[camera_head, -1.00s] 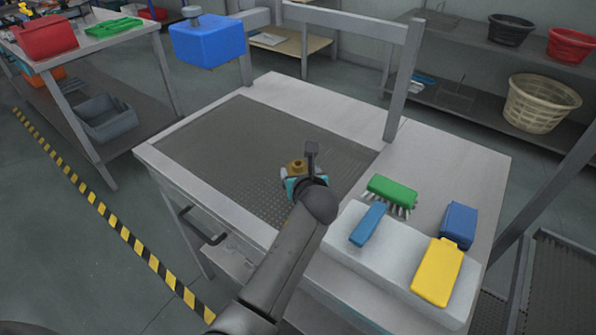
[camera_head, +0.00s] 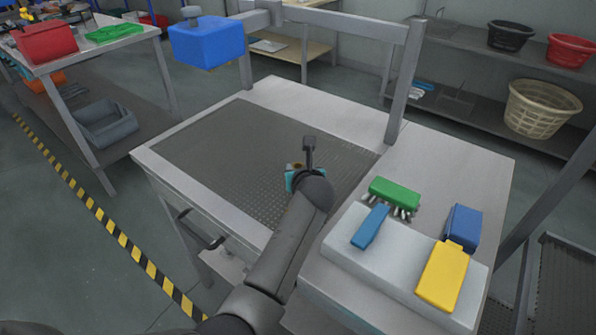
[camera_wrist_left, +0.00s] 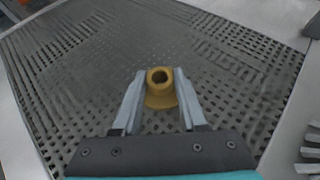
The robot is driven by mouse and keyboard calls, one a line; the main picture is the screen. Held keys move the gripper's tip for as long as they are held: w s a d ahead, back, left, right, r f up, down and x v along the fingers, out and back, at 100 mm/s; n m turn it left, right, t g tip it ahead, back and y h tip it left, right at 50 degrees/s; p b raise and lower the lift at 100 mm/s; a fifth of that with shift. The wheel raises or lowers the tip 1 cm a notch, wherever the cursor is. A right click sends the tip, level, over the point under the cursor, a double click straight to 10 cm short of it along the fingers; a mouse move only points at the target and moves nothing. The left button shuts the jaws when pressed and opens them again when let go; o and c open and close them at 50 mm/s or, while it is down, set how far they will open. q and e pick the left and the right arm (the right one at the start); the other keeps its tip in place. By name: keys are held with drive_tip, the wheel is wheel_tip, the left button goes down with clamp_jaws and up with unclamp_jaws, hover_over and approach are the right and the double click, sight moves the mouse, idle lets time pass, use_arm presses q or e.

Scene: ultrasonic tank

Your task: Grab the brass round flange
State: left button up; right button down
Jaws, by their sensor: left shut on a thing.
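The brass round flange (camera_wrist_left: 160,88) is a yellow ring-shaped piece with a dark central hole and a wider base. In the left wrist view it sits between the two fingers of my left gripper (camera_wrist_left: 158,97), which is shut on it. In the head view only a small bit of the flange (camera_head: 296,166) shows behind my left wrist, over the perforated tank surface (camera_head: 235,150). Whether the flange touches the surface is hard to tell. My right gripper is not in view.
A green brush (camera_head: 394,192), a blue brush (camera_head: 369,227), a blue block (camera_head: 463,224) and a yellow bottle-like item (camera_head: 442,275) are at the right, on or beside a white block. A grey post (camera_head: 405,85) rises behind the tank. The tank's left part is clear.

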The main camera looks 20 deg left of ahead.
use_arm(q)
clamp_jaws()
drive_tip(key=shift+r, duration=0.1)
idle(0.4)
